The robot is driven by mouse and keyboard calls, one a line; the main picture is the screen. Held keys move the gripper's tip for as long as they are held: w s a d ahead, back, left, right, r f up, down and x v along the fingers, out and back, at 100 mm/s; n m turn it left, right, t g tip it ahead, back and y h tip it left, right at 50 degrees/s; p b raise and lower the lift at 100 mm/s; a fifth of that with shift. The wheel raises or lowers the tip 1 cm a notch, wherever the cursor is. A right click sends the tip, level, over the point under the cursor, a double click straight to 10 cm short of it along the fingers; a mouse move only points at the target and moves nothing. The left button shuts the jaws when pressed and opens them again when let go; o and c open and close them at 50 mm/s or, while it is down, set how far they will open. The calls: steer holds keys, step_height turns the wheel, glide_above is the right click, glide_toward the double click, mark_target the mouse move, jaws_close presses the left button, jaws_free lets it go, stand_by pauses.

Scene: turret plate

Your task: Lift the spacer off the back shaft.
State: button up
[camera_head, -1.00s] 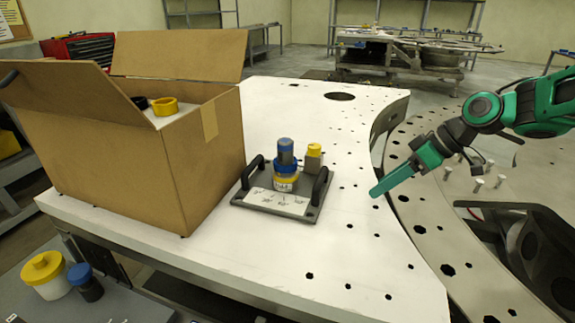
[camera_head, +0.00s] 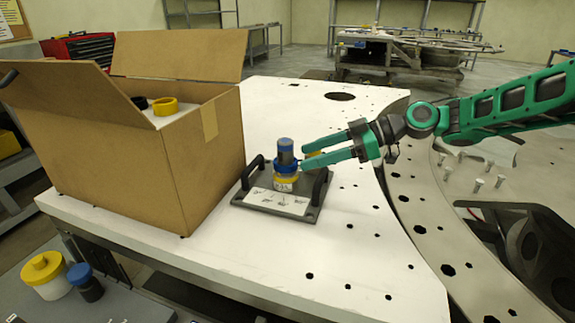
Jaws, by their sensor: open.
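A dark turret plate (camera_head: 248,196) with two black handles and a white label lies on the white table. A stack stands on it: a yellow ring (camera_head: 283,183) low down, a blue ring (camera_head: 286,166) above, and a grey-blue cylinder (camera_head: 285,147) on top. A smaller yellow-topped piece (camera_head: 315,154) stands behind to the right, mostly hidden by my gripper. My gripper (camera_head: 303,157) is open and points left, its fingers at the height of the blue ring. Its tips are beside the stack; I cannot tell whether they touch it. Which piece is the spacer is not clear.
An open cardboard box (camera_head: 170,165) stands close to the left of the plate, with yellow and black rings inside. The white table (camera_head: 340,270) is clear in front, with several holes. Yellow- and blue-lidded containers (camera_head: 45,274) stand at lower left.

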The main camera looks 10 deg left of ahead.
mark_target(293, 159)
steer(key=shift+x, duration=2.65)
steer(key=shift+w+r, duration=0.1)
steer(key=c, duration=0.7)
